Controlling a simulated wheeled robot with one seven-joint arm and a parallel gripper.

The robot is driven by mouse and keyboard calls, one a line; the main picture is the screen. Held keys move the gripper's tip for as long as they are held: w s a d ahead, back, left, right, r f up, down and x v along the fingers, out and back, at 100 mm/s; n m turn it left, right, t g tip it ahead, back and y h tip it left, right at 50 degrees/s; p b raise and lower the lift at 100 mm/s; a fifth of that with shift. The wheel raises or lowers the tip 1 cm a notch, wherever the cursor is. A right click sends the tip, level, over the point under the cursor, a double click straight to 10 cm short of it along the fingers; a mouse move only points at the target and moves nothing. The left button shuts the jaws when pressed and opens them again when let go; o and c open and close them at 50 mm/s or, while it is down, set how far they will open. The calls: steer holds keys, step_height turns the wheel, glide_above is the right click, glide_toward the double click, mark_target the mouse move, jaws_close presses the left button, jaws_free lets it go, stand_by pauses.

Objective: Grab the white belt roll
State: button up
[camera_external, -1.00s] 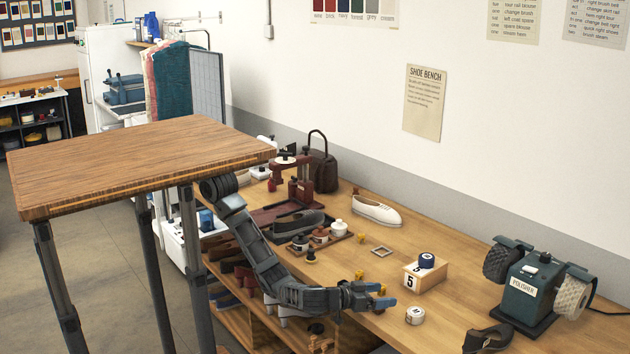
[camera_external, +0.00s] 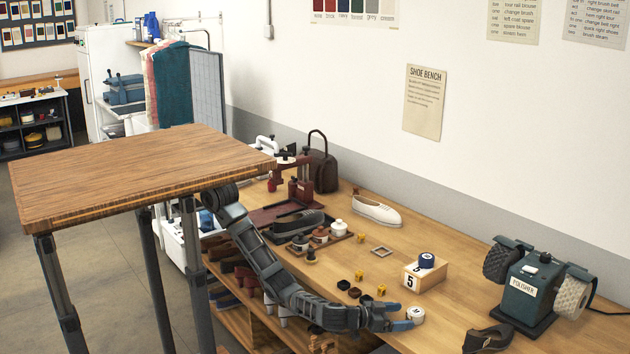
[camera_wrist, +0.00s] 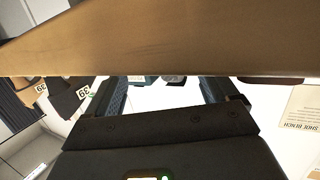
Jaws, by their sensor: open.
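In the wrist view, the two fingers of my gripper (camera_wrist: 168,90) stand apart; I cannot make out the roll there.
A wooden block (camera_external: 412,279) carries a dark blue roll (camera_external: 427,260) just behind. A dark shoe (camera_external: 488,339) lies to the right, near the polisher (camera_external: 527,287). Small dark and yellow pieces lie left of the block. A brown surface (camera_wrist: 160,40) fills the wrist view's top.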

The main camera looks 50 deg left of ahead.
mark_target(408, 315)
steer(key=shift+x, duration=1.8)
steer(key=c, duration=1.2)
steer(key=shift+r, duration=0.1)
